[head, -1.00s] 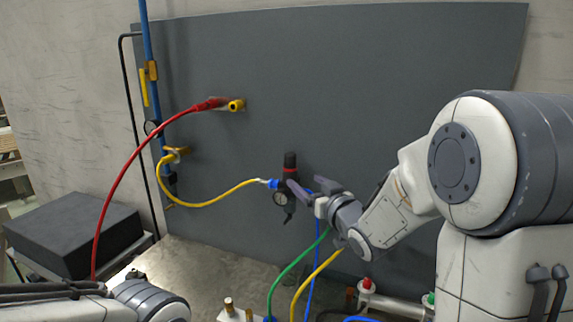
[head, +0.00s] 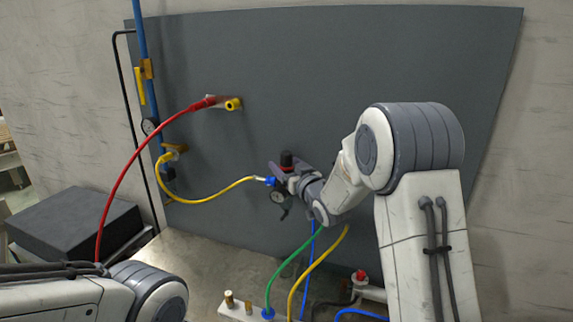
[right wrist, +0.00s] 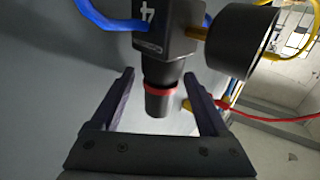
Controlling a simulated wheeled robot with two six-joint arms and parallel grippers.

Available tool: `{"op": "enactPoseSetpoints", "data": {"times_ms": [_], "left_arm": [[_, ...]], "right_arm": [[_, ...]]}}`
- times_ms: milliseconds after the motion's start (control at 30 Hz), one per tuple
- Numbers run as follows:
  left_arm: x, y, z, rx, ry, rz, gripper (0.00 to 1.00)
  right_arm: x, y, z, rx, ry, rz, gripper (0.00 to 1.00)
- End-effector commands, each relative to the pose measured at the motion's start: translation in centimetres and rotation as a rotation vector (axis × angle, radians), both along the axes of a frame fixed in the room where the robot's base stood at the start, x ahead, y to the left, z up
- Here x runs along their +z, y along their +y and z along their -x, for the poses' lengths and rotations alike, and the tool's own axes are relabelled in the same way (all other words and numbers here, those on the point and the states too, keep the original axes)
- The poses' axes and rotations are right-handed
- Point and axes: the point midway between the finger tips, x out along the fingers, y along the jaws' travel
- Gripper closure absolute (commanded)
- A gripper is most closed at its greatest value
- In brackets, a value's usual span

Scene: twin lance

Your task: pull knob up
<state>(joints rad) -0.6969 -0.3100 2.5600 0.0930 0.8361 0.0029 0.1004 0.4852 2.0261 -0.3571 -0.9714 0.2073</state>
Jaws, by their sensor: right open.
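The black knob (head: 287,160) sits on top of the pressure regulator, which has a round gauge (head: 278,197) on its front and stands against the grey panel. In the right wrist view the knob (right wrist: 157,98), with a red ring at its base, hangs between my two fingers with a gap on each side. The regulator body (right wrist: 165,28) shows beyond the fingertips. My right gripper (head: 283,171) is open around the knob; it also shows in the wrist view (right wrist: 159,76). My left gripper is out of view; only part of my left arm shows.
A yellow hose (head: 213,200) runs into the regulator's left side. Green (head: 285,264) and yellow hoses rise near my right wrist. A black box (head: 70,230) stands at left. The upper panel (head: 370,60) is clear.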

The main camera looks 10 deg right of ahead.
Motion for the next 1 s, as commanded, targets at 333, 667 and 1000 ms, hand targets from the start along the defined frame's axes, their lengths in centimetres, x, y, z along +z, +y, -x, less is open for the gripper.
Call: {"op": "enactPoseSetpoints", "data": {"times_ms": [333,667,1000], "left_arm": [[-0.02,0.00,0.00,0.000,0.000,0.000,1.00],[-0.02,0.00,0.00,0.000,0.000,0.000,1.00],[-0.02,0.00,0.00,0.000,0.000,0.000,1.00]], "right_arm": [[0.00,-0.01,0.04,0.000,0.000,0.000,1.00],[0.00,-0.01,0.05,0.000,0.000,0.000,1.00],[0.00,-0.02,0.05,0.000,0.000,-0.001,1.00]]}}
